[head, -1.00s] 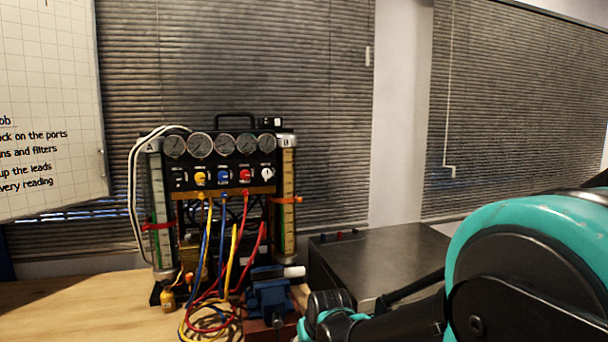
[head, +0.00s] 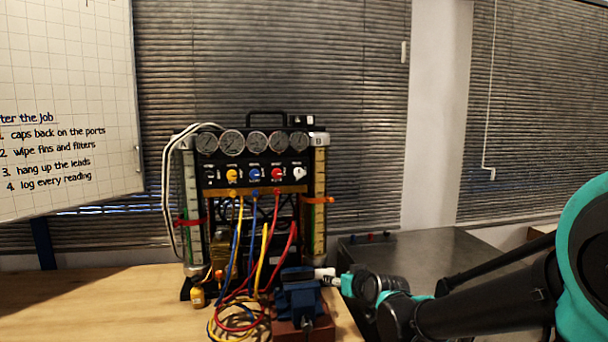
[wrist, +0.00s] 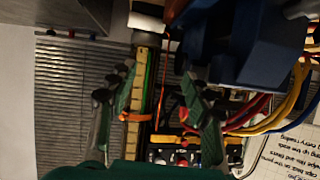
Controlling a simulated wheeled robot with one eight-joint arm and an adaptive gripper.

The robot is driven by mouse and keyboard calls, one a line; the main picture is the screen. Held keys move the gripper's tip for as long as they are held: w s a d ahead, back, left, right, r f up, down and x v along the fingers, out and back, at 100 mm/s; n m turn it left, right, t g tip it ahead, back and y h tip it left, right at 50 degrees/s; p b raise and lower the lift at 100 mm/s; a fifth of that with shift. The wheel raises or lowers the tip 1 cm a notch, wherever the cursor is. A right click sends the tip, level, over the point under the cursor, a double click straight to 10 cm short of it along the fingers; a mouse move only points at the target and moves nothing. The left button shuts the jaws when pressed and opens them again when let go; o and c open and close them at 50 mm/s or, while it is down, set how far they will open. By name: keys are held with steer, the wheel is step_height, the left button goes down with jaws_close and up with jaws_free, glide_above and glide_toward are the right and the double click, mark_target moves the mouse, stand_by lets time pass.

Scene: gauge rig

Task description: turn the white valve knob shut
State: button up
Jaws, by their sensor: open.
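The white valve knob (head: 299,173) is at the right end of the knob row on the black gauge rig (head: 254,158), beside the red knob (head: 277,174). Its pointer setting is too small to read. My gripper (head: 345,284) is low and to the right of the rig, beside the blue vise, well below the knob and apart from it. In the wrist view, my gripper (wrist: 158,82) shows two spread fingers with nothing held between them. The yellow-scaled tube (wrist: 136,95) shows between the fingers, beyond them. The knob row appears small near the bottom there, partly cut by my gripper.
A blue vise (head: 299,290) stands before the rig, with a white cylinder (head: 325,273) beside it. Yellow, blue and red hoses (head: 264,250) hang in front of the rig. A dark metal box (head: 440,255) is at right. Bare wood table (head: 90,295) lies at left.

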steer(key=w+a+r+t+y, duration=0.2)
steer(key=w+a+r+t, duration=0.1)
steer(key=a+r, duration=0.5)
steer(key=m+t+h, duration=0.2)
steer(key=m+t, duration=0.1)
steer(key=t, duration=0.4)
glide_toward(299, 173)
steer(key=x, duration=1)
steer(key=shift+c, duration=0.6)
jaws_close()
steer(key=shift+h, duration=0.3)
